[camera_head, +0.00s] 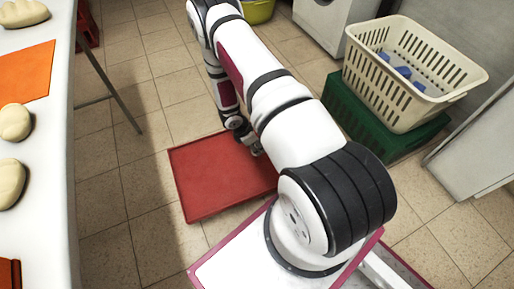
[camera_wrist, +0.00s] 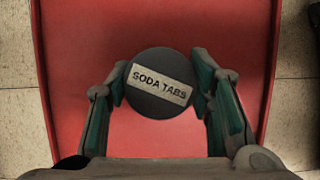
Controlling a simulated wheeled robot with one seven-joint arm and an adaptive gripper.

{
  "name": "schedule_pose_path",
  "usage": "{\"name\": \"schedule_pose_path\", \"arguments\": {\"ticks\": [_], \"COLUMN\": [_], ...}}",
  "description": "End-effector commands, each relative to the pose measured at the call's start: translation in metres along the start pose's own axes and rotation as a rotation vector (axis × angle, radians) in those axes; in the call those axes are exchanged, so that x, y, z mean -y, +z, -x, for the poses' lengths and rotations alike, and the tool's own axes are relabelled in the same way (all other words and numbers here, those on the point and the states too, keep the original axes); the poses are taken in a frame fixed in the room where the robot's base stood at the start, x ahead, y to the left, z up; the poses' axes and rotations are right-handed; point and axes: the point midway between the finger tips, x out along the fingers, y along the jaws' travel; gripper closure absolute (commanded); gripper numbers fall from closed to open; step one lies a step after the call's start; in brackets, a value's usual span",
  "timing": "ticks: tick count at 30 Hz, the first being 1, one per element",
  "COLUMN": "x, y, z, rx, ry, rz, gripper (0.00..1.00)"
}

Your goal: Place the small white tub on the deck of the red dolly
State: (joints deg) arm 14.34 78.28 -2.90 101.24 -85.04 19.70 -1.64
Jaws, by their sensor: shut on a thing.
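The red dolly (camera_head: 205,185) lies flat on the floor, and its red deck (camera_wrist: 75,60) fills most of the wrist view. My gripper (camera_wrist: 161,88) is shut on a small round tub (camera_wrist: 140,104), with one finger on each side. From above I see its dark grey lid and a pale label reading "SODA TABS"; its side wall is hidden, so I cannot tell if it is white. The tub is over the deck; I cannot tell whether it touches it. In the head view my gripper (camera_head: 246,138) is at the dolly's far right part, mostly behind my arm.
A cream basket (camera_head: 400,97) with blue items sits on a green crate (camera_head: 343,108) at the right. A white table (camera_head: 45,130) with pale dough-like lumps and an orange sheet (camera_head: 25,75) runs along the left. Tiled floor is clear between table and dolly.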

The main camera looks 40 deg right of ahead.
Motion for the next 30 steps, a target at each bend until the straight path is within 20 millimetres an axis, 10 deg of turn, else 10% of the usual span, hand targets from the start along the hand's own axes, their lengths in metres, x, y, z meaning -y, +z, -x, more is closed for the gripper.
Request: {"name": "schedule_pose_path", "arguments": {"ticks": [24,25,30], "x": [-0.007,-0.007,-0.007], "y": [-0.010,-0.010,-0.010], "z": [-0.039,-0.038,-0.037], "rx": [0.001,0.001,0.001], "ry": [-0.001,-0.001,-0.001], "rz": [0.001,0.001,0.001], "gripper": [0.88,0.46,0.33]}}
